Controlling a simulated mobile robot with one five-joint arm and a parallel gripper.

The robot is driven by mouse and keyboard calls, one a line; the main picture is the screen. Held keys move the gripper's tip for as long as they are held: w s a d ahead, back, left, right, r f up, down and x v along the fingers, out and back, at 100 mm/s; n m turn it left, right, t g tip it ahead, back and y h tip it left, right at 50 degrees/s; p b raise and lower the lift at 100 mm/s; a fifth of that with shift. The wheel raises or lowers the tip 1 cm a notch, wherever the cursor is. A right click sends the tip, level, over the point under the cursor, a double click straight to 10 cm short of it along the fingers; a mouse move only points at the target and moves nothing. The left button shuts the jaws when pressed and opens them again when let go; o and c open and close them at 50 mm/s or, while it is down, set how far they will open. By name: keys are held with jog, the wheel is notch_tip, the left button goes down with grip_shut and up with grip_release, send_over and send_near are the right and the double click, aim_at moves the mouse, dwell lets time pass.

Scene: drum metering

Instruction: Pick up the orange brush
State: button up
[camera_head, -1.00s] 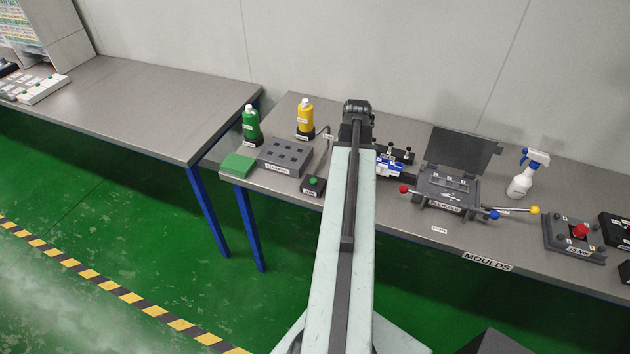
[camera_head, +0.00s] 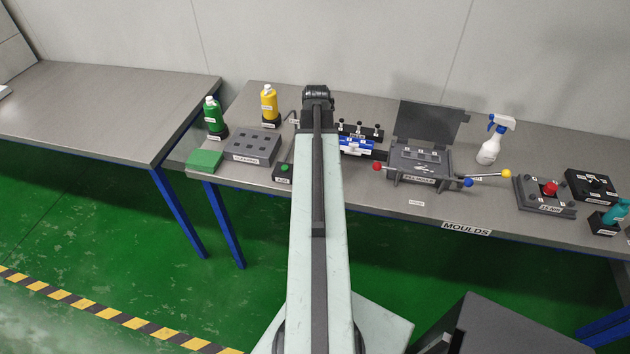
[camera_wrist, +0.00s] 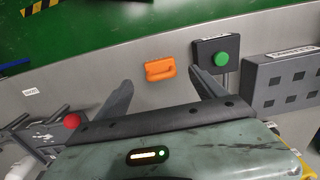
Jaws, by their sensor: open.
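An orange brush (camera_wrist: 160,69) lies on the grey bench top in the wrist view, its body block-like with a slot near one edge. My gripper (camera_wrist: 160,78) is open, with one dark finger to the left of the brush and one to the right. Nothing is held between the fingers. I cannot tell how high the fingers are above the bench. In the head view the brush does not show, and my own arm covers part of the bench.
A black box with a green button (camera_wrist: 221,58) sits close right of my right finger. A grey block with holes (camera_head: 251,148) stands beyond it. A red ball knob (camera_wrist: 71,121) is at left. A hinged mould (camera_head: 420,160) and white spray bottle (camera_head: 488,151) stand further right.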

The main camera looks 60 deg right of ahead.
jog(key=f+b, duration=0.4)
jog(key=f, duration=0.1)
jog(key=shift+w+d+f+b, duration=0.15)
jog(key=shift+d+b, duration=0.1)
jog(key=shift+b, duration=0.15)
jog(key=shift+r, duration=0.2)
jog(key=shift+c, duration=0.3)
jog(key=c, duration=1.4)
